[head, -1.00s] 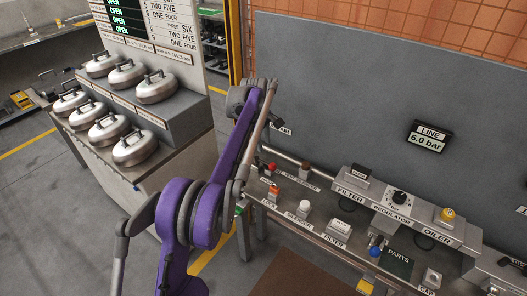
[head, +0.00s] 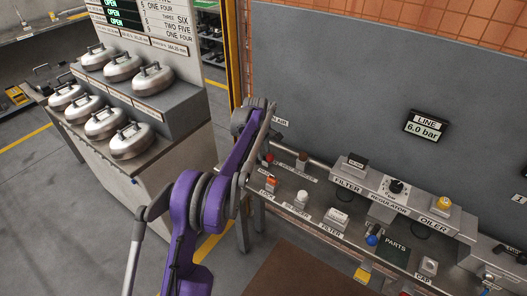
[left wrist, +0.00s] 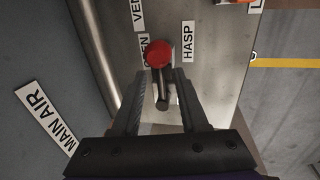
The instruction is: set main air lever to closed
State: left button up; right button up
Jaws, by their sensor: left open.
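In the left wrist view, a red knob (left wrist: 159,54) on a dark stem, which looks like the main air lever, lies between the fingers of my left gripper (left wrist: 162,74). The gripper is open, one finger on each side of the stem; I cannot tell whether either touches it. The stem points away from the gripper, the knob just beyond the fingertips, near a partly hidden label ending in "EN". A "MAIN AIR" label (left wrist: 46,117) is at the left. In the head view the red knob (head: 268,158) shows beside my left wrist, which hides the fingers. My right gripper is not in view.
A "HASP" label (left wrist: 188,55) is right of the knob and a pipe (left wrist: 95,60) runs on the left. The bench carries an orange lock (head: 271,183), a filter-regulator block (head: 380,195) and small parts. Silver lidded pots (head: 130,140) stand on the left.

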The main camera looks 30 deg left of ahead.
pick_arm(q)
grip_shut()
dwell(1.4)
